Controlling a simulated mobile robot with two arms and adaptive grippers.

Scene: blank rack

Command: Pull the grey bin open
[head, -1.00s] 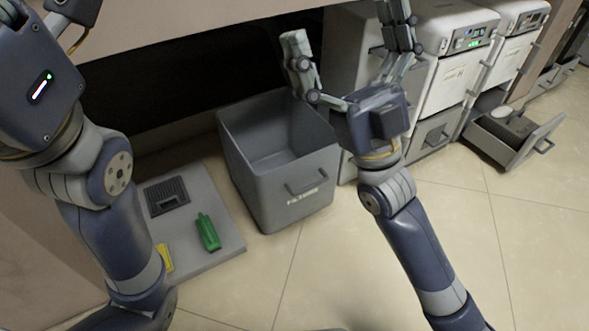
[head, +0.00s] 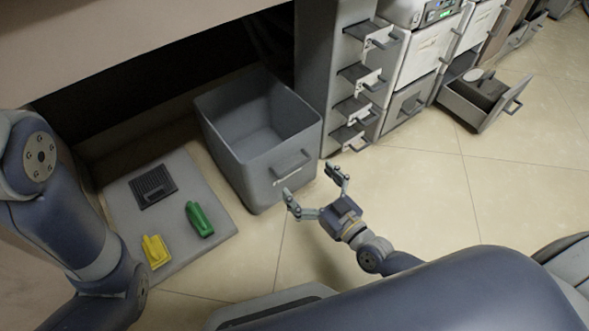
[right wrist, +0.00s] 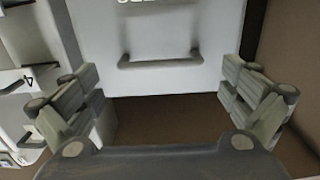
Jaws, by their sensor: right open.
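The grey bin (head: 262,128) stands at the dark opening under the counter, its open top and empty inside showing. Its front face has a bar handle (head: 292,163). My right gripper (head: 310,181) is open and empty, low in front of the bin's front face, close to the handle. In the right wrist view, the handle (right wrist: 160,62) lies between the two spread fingers, ahead of the palm, with no finger visibly closed on it. The bin's label is partly cut off at the top there. My left arm shows at the left of the head view, but its gripper is out of frame.
A grey panel on the floor left of the bin holds a green object (head: 199,220), a yellow object (head: 155,251) and a dark vent (head: 152,187). Right of the bin is a rack with several small handles (head: 362,75). An open drawer (head: 478,100) juts out further right. The middle floor is clear.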

